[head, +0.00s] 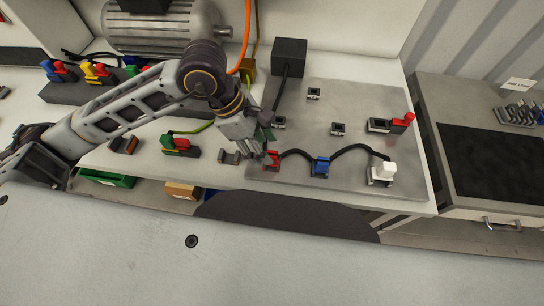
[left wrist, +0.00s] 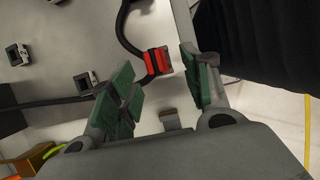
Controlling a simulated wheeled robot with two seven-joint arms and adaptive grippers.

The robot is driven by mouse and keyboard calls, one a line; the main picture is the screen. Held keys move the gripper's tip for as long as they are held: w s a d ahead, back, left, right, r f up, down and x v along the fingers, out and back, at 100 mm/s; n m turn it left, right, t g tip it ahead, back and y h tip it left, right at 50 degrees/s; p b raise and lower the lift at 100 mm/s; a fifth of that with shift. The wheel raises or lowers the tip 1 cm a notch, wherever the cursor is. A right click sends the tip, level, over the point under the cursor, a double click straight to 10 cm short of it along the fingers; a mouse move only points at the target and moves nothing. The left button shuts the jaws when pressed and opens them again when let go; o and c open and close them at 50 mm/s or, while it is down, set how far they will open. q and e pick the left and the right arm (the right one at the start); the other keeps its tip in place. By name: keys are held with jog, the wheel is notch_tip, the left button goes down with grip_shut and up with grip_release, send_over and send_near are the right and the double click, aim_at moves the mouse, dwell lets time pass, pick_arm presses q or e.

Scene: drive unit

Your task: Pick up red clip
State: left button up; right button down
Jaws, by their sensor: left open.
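A red clip (head: 271,160) sits at the near left corner of the grey metal plate (head: 300,98), with a black cable running from it toward a blue clip (head: 320,166). In the left wrist view the red clip (left wrist: 156,62) shows just beyond and between my green-padded fingers. My left gripper (head: 264,150) is open and empty, right above and beside the red clip, partly covering it in the head view. Its fingers also show in the left wrist view (left wrist: 168,90). Whether a finger touches the clip I cannot tell. My right gripper is not in view.
A white clip (head: 382,172) ends the black cable at the plate's right. Another red-levered clip (head: 402,123) sits at the plate's right edge. Several empty sockets dot the plate. A green-red clip (head: 180,145) lies left. A motor (head: 165,25) and black box (head: 289,55) stand behind.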

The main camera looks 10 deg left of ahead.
aim_at(272, 154)
pick_arm(q)
jog(key=shift+w+d+p+x, duration=0.15)
jog(key=shift+w+p+x, duration=0.05)
jog(key=shift+x, duration=1.05)
jog(key=shift+w+d+p+x, duration=0.1)
jog(key=shift+w+p+x, duration=0.1)
jog(key=shift+x, duration=1.1)
jog(key=shift+r, duration=0.1)
jog(key=c, duration=1)
